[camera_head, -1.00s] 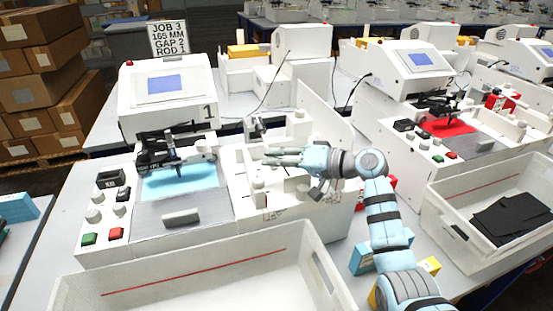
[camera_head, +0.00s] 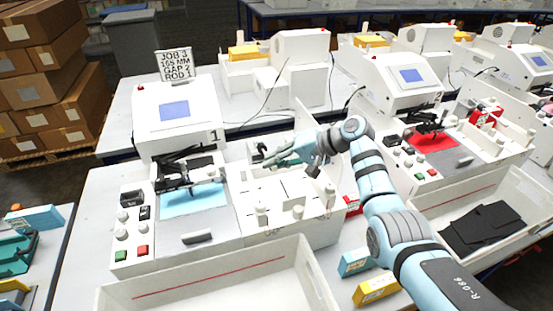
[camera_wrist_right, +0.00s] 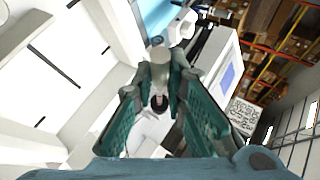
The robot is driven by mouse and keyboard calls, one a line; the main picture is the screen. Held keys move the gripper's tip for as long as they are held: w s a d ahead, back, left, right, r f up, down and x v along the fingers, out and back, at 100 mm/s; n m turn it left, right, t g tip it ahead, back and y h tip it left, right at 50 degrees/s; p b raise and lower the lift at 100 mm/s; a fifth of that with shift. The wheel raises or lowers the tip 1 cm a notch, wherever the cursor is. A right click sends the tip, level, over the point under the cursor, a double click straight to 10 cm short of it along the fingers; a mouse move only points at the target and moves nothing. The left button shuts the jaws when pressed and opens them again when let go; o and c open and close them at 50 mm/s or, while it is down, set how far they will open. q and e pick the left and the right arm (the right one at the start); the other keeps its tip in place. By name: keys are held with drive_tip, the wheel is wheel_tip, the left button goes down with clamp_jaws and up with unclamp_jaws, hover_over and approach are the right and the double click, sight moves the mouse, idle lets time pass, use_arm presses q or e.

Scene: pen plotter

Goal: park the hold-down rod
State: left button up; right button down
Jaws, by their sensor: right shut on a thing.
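My right gripper (camera_head: 270,158) reaches over the white side deck (camera_head: 275,222) to the right of plotter 1. In the right wrist view, the green fingers of the gripper (camera_wrist_right: 160,88) are shut on a pale, rounded rod end (camera_wrist_right: 159,62), which I take to be the hold-down rod. A dark round spot shows just below it between the fingers. How far the rod extends is hidden, and I cannot tell whether it touches the deck. The plotter (camera_head: 172,110) carries a dark carriage over a blue sheet (camera_head: 195,199). My left gripper is not in view.
Short white posts (camera_head: 261,214) stand at the deck's front. A large white bin (camera_head: 215,284) lies in front. Blue (camera_head: 354,263) and yellow (camera_head: 376,289) boxes stand beside my right arm.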

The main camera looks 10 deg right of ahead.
drive_tip(key=shift+w+r+g, duration=0.1)
drive_tip(key=shift+r+g, duration=0.2)
drive_tip(key=shift+r, duration=0.1)
drive_tip(key=c, duration=1.6)
unclamp_jaws()
drive_tip(key=shift+d, duration=0.1)
drive_tip(key=v, duration=1.2)
